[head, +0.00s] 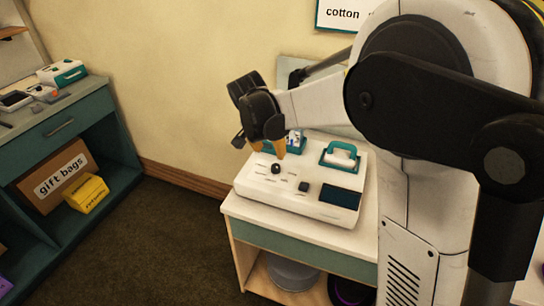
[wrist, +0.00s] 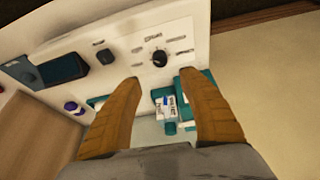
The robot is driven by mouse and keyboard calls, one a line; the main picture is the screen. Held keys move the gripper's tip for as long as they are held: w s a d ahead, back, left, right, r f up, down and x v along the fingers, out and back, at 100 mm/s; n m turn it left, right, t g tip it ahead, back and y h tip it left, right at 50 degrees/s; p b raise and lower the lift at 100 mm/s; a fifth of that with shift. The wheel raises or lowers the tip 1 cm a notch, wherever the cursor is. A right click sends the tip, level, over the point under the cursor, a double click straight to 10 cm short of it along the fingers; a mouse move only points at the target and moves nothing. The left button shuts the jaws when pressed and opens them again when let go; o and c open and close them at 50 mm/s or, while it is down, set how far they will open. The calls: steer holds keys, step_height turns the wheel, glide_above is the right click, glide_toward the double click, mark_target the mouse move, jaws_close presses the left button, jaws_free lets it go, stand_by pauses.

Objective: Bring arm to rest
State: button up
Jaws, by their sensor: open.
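My gripper (head: 268,148) is at the end of my raised arm, above the back left of a white control panel in the head view. In the wrist view its two orange-brown fingers (wrist: 160,105) stand wide apart with nothing held between them. The white panel (head: 250,181) has a black knob (head: 276,168), a dark screen (head: 340,197) and a teal-framed white handle (head: 340,156). In the wrist view the knob (wrist: 159,58) lies beyond the fingertips. A small teal and white item (wrist: 169,108) shows between the fingers, and the gripper partly hides it in the head view.
The panel stands on a white-topped table (head: 300,232) against the wall. A teal shelf unit (head: 65,118) at the left holds a gift bags box (head: 52,190) and a yellow box (head: 88,193). Dark carpet (head: 165,235) between them is clear.

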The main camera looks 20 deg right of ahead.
steer(key=shift+s+r, duration=0.1)
steer(key=shift+r, duration=0.1)
stand_by(0.3)
steer(key=s+d+r+n+t+y, duration=0.1)
steer(key=s+r+n, duration=0.1)
steer(key=s+r, duration=0.35)
steer(key=s+d+r+n+t+y, duration=0.1)
steer(key=s+d+r+n, duration=0.1)
steer(key=s, duration=0.7)
steer(key=s+f+n+t+y, duration=0.1)
steer(key=s+n, duration=0.3)
steer(key=s, duration=0.7)
steer(key=shift+s+f+t, duration=0.3)
steer(key=shift+s+t, duration=0.05)
steer(key=shift+t, duration=0.05)
